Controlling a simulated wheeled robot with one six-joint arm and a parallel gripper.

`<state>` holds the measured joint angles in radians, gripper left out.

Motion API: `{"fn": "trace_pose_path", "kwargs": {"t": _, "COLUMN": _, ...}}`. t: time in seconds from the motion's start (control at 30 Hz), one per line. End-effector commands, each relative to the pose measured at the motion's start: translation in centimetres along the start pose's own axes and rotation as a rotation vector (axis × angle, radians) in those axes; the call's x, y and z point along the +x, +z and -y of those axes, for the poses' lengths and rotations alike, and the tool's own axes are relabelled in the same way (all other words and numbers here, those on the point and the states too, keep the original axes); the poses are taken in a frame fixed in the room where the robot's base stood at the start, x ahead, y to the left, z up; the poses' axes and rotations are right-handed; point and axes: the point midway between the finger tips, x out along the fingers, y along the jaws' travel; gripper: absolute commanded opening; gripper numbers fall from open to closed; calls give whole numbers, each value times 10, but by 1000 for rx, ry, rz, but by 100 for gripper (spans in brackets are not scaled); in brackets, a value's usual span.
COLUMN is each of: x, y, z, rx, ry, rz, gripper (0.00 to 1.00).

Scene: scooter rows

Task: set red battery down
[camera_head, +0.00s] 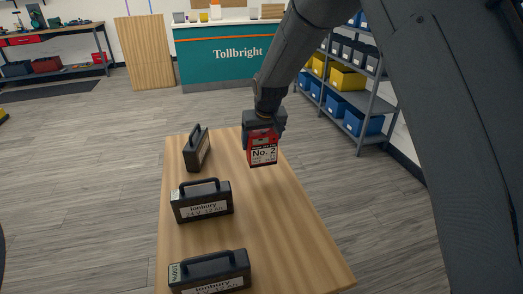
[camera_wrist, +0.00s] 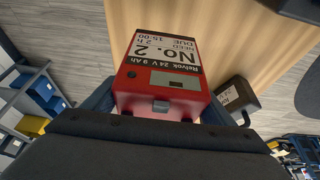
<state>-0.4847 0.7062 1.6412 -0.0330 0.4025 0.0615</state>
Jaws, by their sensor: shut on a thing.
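The red battery (camera_head: 262,150) has a white label reading "No. 2" and is held by my gripper (camera_head: 263,125) at the far right part of the wooden table (camera_head: 262,225). My gripper is shut on it from above. In the wrist view the red battery (camera_wrist: 160,85) fills the middle, between the dark fingers. I cannot tell whether its underside touches the table top or is a little above it.
Three black batteries with handles stand along the table's left side: a far one (camera_head: 197,148), a middle one (camera_head: 202,201) and a near one (camera_head: 210,272). The table's right half is bare. Shelves with blue and yellow bins (camera_head: 347,80) and a green counter (camera_head: 222,58) stand beyond.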

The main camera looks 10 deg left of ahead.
Motion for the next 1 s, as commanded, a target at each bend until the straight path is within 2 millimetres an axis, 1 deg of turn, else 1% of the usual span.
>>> {"fn": "trace_pose_path", "kwargs": {"t": 0.1, "x": 15, "y": 5, "z": 0, "rx": 1, "ry": 0, "rz": -4, "gripper": 16}}
{"fn": "trace_pose_path", "kwargs": {"t": 0.2, "x": 25, "y": 9, "z": 0, "rx": 1, "ry": 0, "rz": -4, "gripper": 16}}
{"fn": "trace_pose_path", "kwargs": {"t": 0.47, "x": 38, "y": 14, "z": -1, "rx": 1, "ry": 0, "rz": -4, "gripper": 16}}
{"fn": "trace_pose_path", "kwargs": {"t": 0.7, "x": 62, "y": 25, "z": -1, "rx": 1, "ry": 0, "rz": -4, "gripper": 16}}
{"fn": "trace_pose_path", "kwargs": {"t": 0.8, "x": 66, "y": 25, "z": -1, "rx": 1, "ry": 0, "rz": -6, "gripper": 16}}
{"fn": "trace_pose_path", "kwargs": {"t": 1.0, "x": 66, "y": 25, "z": -1, "rx": 1, "ry": 0, "rz": -7, "gripper": 16}}
